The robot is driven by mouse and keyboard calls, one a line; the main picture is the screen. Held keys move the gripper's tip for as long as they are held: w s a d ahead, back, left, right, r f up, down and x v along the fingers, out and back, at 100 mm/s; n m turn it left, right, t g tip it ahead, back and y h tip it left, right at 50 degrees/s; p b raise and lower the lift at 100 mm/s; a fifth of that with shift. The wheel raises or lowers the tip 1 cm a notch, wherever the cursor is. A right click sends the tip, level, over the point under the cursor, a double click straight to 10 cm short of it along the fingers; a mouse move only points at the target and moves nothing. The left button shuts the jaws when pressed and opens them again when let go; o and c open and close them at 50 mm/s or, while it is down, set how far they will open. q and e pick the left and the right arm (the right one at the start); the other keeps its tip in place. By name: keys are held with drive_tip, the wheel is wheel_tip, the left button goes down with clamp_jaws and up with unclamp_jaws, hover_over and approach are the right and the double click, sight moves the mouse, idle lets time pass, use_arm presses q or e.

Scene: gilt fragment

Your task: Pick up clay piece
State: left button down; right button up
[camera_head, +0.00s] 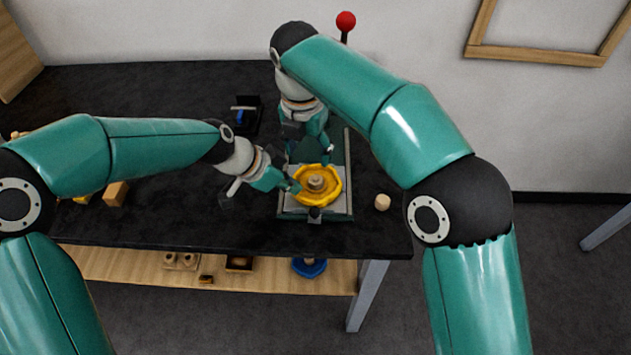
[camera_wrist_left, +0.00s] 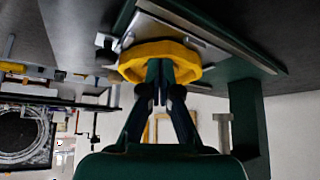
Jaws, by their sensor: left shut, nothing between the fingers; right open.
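A yellow faceted dish (camera_head: 318,197) sits on a green-framed press-like stand (camera_head: 347,160) on the black table. A small tan piece (camera_head: 316,182), perhaps the clay, stands in its middle. Another small tan cylinder (camera_head: 382,202) stands alone on the table to the right. My left gripper (camera_head: 292,187) is shut and empty at the dish's left rim. In the left wrist view its closed fingertips (camera_wrist_left: 160,66) overlap the yellow dish (camera_wrist_left: 135,66); contact is unclear. My right gripper (camera_head: 326,156) is open, just behind the dish. The tan piece is hidden in the wrist view.
Wooden blocks (camera_head: 116,194) lie at the table's left, partly behind my left arm. A dark holder with a blue part (camera_head: 241,115) stands behind. The lower shelf (camera_head: 130,273) holds small pieces and a blue dish (camera_head: 309,268). The table's front middle is clear.

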hover_over(316, 179)
drive_tip(key=a, duration=0.1)
drive_tip(key=f, duration=0.4)
drive_tip(key=shift+s+f, duration=0.2)
drive_tip(key=shift+s, duration=0.15)
drive_tip(key=shift+w+d+f, duration=0.1)
drive_tip(key=shift+d+f, duration=0.05)
drive_tip(key=shift+f, duration=0.7)
drive_tip(key=shift+w+d+f, duration=0.1)
drive_tip(key=shift+d+f, duration=0.1)
drive_tip(key=shift+f, duration=0.7)
drive_tip(key=shift+w+d+f, duration=0.1)
drive_tip(key=shift+d+f, duration=0.05)
drive_tip(key=shift+f, duration=0.7)
drive_tip(key=shift+c, duration=0.2)
drive_tip(key=c, duration=1.1)
